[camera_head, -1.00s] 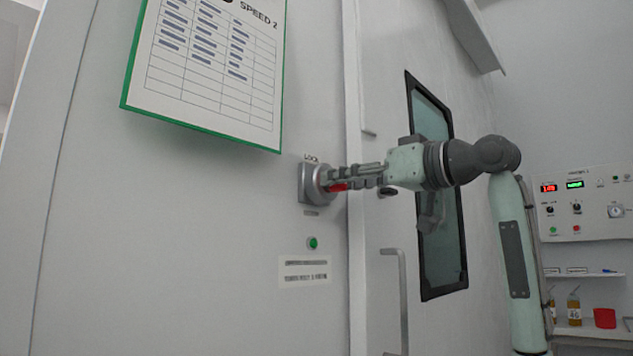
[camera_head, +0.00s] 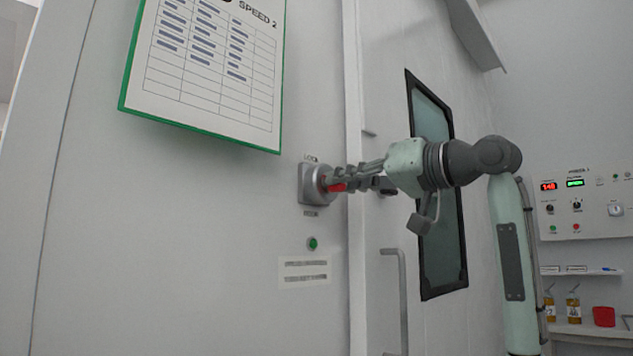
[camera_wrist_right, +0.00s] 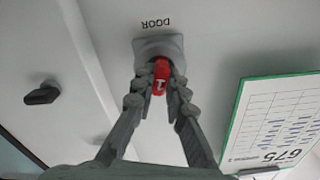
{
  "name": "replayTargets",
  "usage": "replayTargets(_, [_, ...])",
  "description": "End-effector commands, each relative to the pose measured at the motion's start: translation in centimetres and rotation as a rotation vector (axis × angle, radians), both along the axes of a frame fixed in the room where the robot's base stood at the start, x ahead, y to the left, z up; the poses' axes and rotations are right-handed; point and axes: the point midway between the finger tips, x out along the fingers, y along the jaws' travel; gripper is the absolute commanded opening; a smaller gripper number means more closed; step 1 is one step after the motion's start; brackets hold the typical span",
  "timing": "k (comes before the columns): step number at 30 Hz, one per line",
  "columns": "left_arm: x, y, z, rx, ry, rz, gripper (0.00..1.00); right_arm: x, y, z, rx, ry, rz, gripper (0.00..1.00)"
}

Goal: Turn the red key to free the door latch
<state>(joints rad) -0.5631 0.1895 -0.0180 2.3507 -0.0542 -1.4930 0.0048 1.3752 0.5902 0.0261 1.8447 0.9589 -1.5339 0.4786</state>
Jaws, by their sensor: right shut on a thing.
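The red key (camera_head: 337,187) sits in a grey round lock housing (camera_head: 310,184) on the white wall left of the door. It also shows in the right wrist view (camera_wrist_right: 160,76), upside down under the word "DOOR". My right gripper (camera_head: 340,180) is shut on the key, with one finger on each side of it in the wrist view. The door (camera_head: 385,130) has a dark window and a vertical grey handle (camera_head: 402,300). A dark knob on it shows in the wrist view (camera_wrist_right: 41,95). My left gripper is not in view.
A green-framed chart (camera_head: 205,75) hangs above and left of the lock. A green button (camera_head: 313,243) and a label (camera_head: 304,272) are below it. A control panel (camera_head: 585,207) and a shelf with bottles and a red cup (camera_head: 604,316) are at the right.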

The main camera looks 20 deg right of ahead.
Motion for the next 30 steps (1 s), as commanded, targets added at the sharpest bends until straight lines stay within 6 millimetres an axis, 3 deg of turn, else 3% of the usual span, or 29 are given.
replayTargets(6, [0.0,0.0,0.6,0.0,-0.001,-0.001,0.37,0.0,0.1,0.1,0.213,0.089,0.002,0.0])
replayTargets(16, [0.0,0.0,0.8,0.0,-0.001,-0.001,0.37,0.0,0.2,0.1,0.25,0.104,0.004,0.0])
replayTargets(24, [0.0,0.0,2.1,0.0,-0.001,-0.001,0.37,0.0,0.3,0.3,0.632,0.264,0.004,0.0])
replayTargets(30, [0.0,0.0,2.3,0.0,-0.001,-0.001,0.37,-0.1,0.2,0.1,0.752,0.313,0.002,0.0])
